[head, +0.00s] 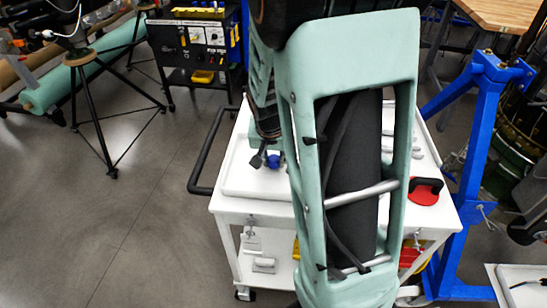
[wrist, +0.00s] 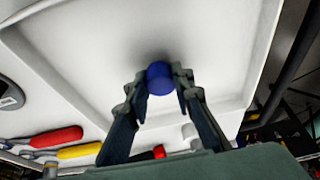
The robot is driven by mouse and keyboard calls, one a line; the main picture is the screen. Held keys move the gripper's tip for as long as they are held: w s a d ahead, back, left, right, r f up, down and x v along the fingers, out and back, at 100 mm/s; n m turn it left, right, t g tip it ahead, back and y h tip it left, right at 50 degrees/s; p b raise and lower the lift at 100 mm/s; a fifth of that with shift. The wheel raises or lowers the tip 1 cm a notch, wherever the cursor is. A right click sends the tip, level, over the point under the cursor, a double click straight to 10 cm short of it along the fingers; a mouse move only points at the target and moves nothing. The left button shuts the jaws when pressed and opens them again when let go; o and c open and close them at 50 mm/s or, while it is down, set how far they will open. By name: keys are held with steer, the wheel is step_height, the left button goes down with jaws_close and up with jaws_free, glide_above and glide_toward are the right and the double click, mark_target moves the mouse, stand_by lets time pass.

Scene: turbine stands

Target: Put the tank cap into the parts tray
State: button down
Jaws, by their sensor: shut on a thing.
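The tank cap is a small round blue piece (wrist: 160,78), seen between my fingertips in the wrist view. My gripper (wrist: 161,82) is shut on it. In the head view the blue cap (head: 273,161) shows just left of my arm, beside my gripper (head: 266,158). The parts tray is a shallow white tray with a raised rim (wrist: 235,101); the cap is over its inside. In the head view the tray (head: 240,180) lies on the left part of a white cart, partly hidden by my arm. I cannot tell whether the cap touches the tray floor.
The white cart (head: 238,206) has a black push handle (head: 205,150) on its left. A red item with a black handle (head: 426,190) lies at its right. Red (wrist: 55,138) and yellow (wrist: 79,151) tool handles lie beside the tray. A blue stand (head: 478,130) is close on the right.

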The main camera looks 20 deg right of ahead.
steer(key=shift+f+b, duration=0.3)
steer(key=shift+f, duration=0.1)
steer(key=c, duration=1.6)
jaws_free()
steer(key=shift+o, duration=0.8)
steer(key=shift+r, duration=0.1)
steer(key=p+v, duration=0.6)
steer(key=v, duration=0.1)
